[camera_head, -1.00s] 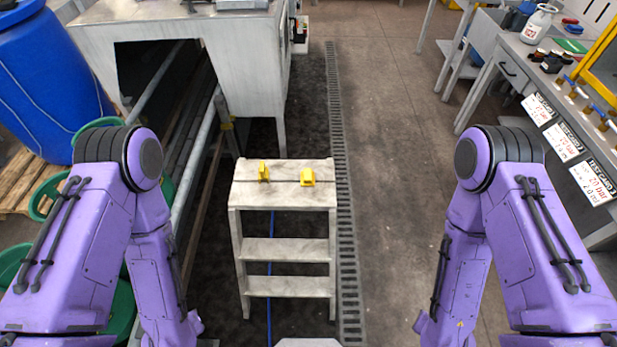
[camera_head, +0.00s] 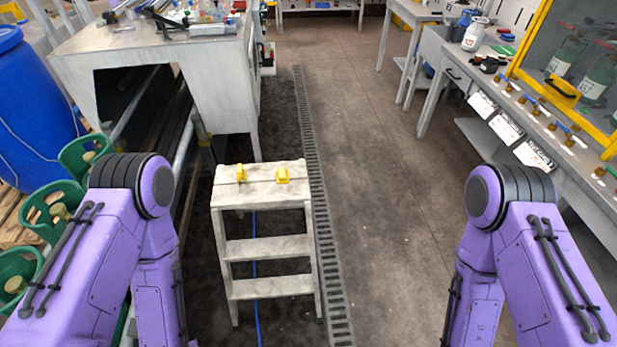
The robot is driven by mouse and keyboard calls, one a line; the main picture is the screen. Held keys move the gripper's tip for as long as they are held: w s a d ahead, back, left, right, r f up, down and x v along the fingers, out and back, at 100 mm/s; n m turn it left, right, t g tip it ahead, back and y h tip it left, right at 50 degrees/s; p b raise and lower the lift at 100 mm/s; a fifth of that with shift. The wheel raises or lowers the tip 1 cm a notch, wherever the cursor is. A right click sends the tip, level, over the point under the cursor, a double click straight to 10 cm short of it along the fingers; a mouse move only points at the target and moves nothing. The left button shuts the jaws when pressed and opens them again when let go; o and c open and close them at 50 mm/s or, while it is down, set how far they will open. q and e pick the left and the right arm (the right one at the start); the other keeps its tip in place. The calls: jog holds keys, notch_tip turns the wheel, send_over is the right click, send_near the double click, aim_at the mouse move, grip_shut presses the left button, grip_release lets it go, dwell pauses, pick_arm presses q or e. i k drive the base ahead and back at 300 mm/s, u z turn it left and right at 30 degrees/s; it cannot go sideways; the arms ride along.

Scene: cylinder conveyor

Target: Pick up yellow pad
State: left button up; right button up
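Two small yellow objects sit on the top step of a white step stool (camera_head: 259,199) in the middle of the view. The left yellow piece (camera_head: 241,174) looks narrow and upright. The right yellow piece (camera_head: 282,175) looks lower and blockier. I cannot tell for sure which of them is the yellow pad. Both of my purple arms hang down at the sides of the view, apart from the stool. Neither gripper shows; both are below the picture's edge.
A white workbench (camera_head: 224,80) with small items stands behind the stool at left. A blue barrel (camera_head: 32,110) and green gas cylinders (camera_head: 50,212) are at far left. A grey bench (camera_head: 462,75) and a yellow-framed cabinet (camera_head: 531,38) line the right. The floor (camera_head: 390,190) right of the stool is clear.

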aim_at(283, 175)
jog(key=z, duration=1.7)
jog(key=i, duration=2.4)
jog(key=u, duration=1.95)
jog(key=i, duration=2.55)
jog(key=u, duration=4.15)
jog(key=i, duration=0.35)
jog(key=u, duration=0.05)
